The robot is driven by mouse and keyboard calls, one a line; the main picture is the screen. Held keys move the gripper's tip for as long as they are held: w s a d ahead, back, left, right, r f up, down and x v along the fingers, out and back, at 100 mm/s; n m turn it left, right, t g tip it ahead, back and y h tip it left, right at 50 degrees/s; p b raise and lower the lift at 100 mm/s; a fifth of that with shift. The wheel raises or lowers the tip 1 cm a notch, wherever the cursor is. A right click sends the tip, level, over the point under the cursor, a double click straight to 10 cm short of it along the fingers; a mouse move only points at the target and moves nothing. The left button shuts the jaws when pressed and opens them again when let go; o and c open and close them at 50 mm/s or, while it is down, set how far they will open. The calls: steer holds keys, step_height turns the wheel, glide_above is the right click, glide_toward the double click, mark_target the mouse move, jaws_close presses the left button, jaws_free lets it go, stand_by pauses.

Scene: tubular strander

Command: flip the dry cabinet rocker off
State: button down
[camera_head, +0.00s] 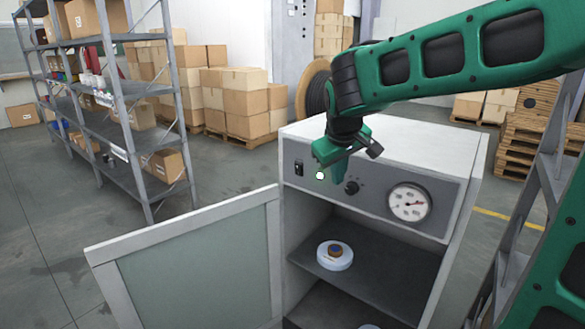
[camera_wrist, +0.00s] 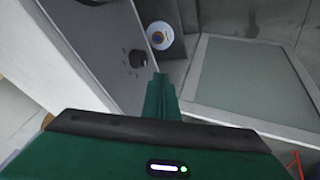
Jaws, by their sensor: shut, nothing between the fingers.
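The dry cabinet (camera_head: 385,135) is a white box with a grey front panel (camera_head: 448,205). Its black rocker (camera_head: 299,168) is at the panel's left end; I cannot tell which side is pressed in. The rocker is not visible in the wrist view. My gripper (camera_head: 337,181) is shut and empty, pointing down in front of the panel, between the rocker and the black knob (camera_head: 352,188). In the wrist view, my closed fingertips (camera_wrist: 160,77) are near the knob (camera_wrist: 137,59). I cannot tell whether they touch the panel.
The cabinet door (camera_head: 190,265) stands open to the left. A dial gauge (camera_head: 409,203) is at the panel's right. A white round item (camera_head: 335,256) lies on the shelf inside. A metal rack (camera_head: 125,130) with boxes stands at the left; floor between is clear.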

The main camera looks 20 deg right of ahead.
mark_target(298, 169)
steer(key=w+a+r+n+t, duration=0.2)
steer(key=w+a+r+n, duration=0.1)
steer(key=w+a, duration=0.5)
steer(key=a, duration=0.3)
steer(key=shift+w+a+r+y, duration=0.2)
steer(key=shift+a+y, duration=0.05)
steer(key=shift+y, duration=0.05)
steer(key=shift+f, duration=0.1)
steer(key=shift+w+d+f, duration=0.85)
steer(key=shift+w+f, duration=0.35)
steer(key=shift+w, duration=0.2)
steer(key=shift+w+d+f, duration=0.8)
steer(key=shift+w+f, duration=0.35)
steer(key=shift+w, duration=0.3)
steer(key=shift+w+d+f, duration=0.85)
steer(key=shift+w+f, duration=0.35)
steer(key=shift+w, duration=0.2)
